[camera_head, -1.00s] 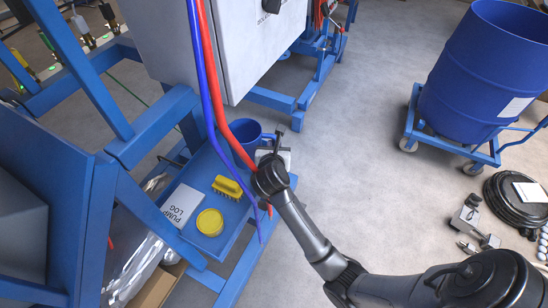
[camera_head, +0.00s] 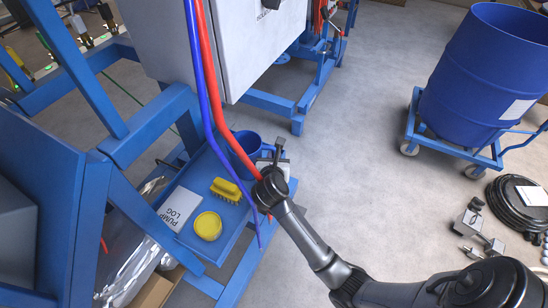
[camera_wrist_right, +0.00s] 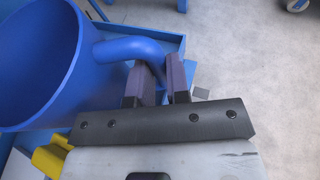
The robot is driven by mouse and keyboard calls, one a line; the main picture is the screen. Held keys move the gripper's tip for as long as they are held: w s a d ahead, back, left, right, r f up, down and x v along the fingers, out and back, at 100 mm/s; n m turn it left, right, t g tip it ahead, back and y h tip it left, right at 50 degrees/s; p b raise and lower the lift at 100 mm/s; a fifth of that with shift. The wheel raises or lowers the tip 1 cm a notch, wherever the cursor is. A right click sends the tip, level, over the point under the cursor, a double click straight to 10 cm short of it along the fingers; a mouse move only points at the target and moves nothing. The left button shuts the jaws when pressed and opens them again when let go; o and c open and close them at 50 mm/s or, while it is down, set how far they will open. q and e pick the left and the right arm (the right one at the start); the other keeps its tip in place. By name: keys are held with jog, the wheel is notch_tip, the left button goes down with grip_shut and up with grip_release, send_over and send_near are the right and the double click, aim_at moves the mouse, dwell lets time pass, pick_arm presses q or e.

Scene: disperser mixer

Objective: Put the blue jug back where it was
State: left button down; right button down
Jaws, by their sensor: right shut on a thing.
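The blue jug (camera_head: 245,143) is at the far end of the blue shelf (camera_head: 226,243), partly hidden behind the red and blue hoses and my right arm. My right gripper (camera_head: 265,158) is at the jug's right side, largely covered by its own wrist. In the right wrist view the open-topped jug (camera_wrist_right: 35,60) fills the left, and its handle (camera_wrist_right: 128,48) runs between the fingers of my right gripper (camera_wrist_right: 158,85), which is shut on it. I cannot tell whether the jug's base touches the shelf. My left gripper is not in view.
Red (camera_head: 212,95) and blue hoses hang close by my right wrist. A grey cabinet (camera_head: 215,50) stands above. A blue drum (camera_head: 485,75) stands on a dolly at right.

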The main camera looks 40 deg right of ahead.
jog(key=c, duration=1.1)
grip_release()
